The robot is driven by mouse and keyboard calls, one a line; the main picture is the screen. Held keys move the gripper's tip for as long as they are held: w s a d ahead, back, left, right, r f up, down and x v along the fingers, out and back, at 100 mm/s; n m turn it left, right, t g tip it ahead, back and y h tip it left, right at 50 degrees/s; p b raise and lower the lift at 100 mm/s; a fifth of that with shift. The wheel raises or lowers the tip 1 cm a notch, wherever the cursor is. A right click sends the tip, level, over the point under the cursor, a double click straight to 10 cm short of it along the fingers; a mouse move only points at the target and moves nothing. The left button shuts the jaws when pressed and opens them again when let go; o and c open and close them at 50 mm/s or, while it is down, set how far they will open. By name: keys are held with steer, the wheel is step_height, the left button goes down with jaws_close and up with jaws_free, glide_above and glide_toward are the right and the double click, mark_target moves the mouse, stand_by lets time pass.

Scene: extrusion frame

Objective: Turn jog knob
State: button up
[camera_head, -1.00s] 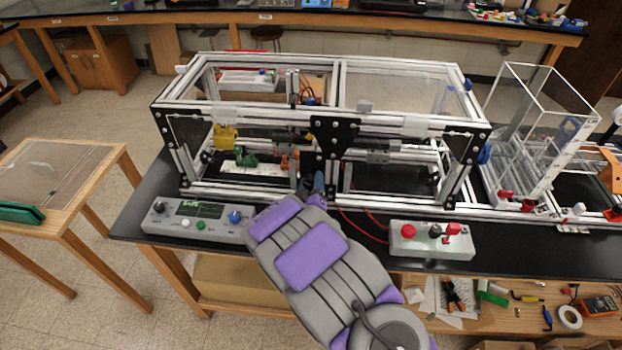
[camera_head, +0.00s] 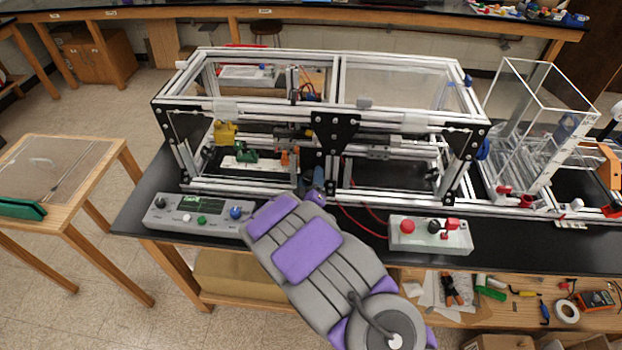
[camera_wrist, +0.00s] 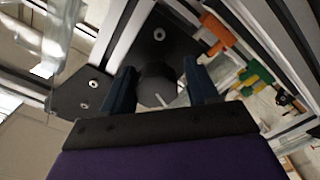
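A dark round knob (camera_wrist: 157,84) with a white pointer line sits in front of a black plate (camera_wrist: 85,92) in the wrist view. I take it to be the jog knob. My gripper (camera_wrist: 160,88) is open, with one dark blue finger on each side of the knob. Small gaps seem to show between the fingers and the knob; contact cannot be told. In the head view my gripper (camera_head: 313,180) is at the middle front of the extrusion frame (camera_head: 270,112), below its central black plate (camera_head: 333,133). The knob cannot be made out there.
A grey control box (camera_head: 198,216) with buttons and knobs lies left of my arm. A box with a red button (camera_head: 430,236) lies right. Orange (camera_wrist: 217,33) and green (camera_wrist: 254,74) parts are right of the fingers. A clear bin (camera_head: 535,120) stands at the right.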

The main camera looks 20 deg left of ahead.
steer(key=p+v, duration=0.2)
steer(key=v, duration=1.5)
steer(key=shift+s, duration=0.15)
steer(key=shift+a, duration=0.15)
